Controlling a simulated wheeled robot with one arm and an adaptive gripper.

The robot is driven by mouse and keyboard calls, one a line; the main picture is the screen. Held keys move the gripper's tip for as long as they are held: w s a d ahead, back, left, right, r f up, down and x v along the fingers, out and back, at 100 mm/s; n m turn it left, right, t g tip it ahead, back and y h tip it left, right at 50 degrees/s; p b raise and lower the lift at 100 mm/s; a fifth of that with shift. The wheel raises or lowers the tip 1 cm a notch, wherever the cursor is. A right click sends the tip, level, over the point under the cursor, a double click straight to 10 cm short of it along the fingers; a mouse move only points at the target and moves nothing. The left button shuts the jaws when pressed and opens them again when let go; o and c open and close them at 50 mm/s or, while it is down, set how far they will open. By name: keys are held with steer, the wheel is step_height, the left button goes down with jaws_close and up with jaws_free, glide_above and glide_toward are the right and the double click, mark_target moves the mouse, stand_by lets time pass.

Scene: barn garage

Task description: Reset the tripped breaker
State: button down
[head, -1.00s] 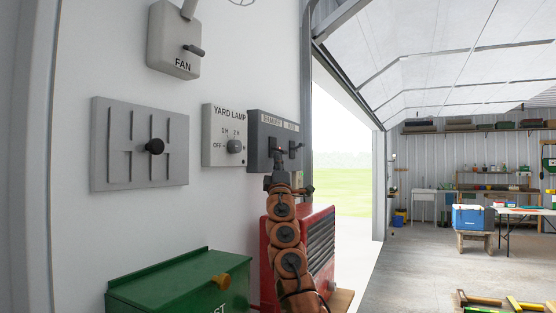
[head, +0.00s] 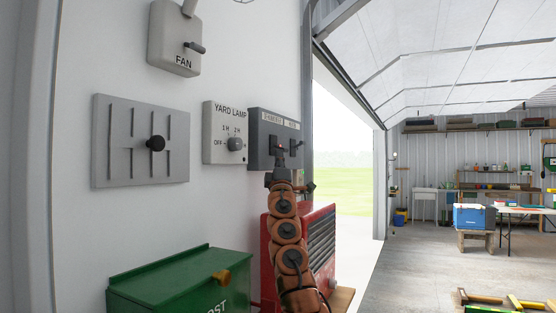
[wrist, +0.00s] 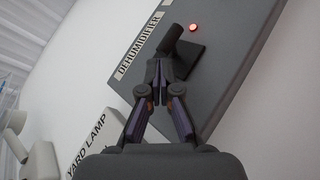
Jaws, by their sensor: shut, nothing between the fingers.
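The grey breaker box (head: 260,150) is on the white wall, with two dark levers side by side under two labels. In the wrist view, the box (wrist: 225,60) has a label reading DEHUMIDIFIER (wrist: 138,45). A dark breaker lever (wrist: 172,42) sticks out of a black plate beside that label, and a small red lamp (wrist: 193,28) glows next to it. My gripper (head: 280,163) is at the lower front of the box. In the wrist view its fingertips (wrist: 160,68) are together at the lever's lower side, with nothing between them; whether they touch it I cannot tell.
A YARD LAMP dial switch (head: 222,150) is just left of the box, a FAN switch (head: 175,45) above, and a slotted grey lever plate (head: 120,165) farther left. A green box (head: 180,285) and a red louvred unit (head: 320,240) stand below. The doorway to the right is open.

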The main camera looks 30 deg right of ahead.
steer(key=shift+s+d+r+b, duration=0.2)
steer(key=shift+b, duration=0.25)
stand_by(2.1)
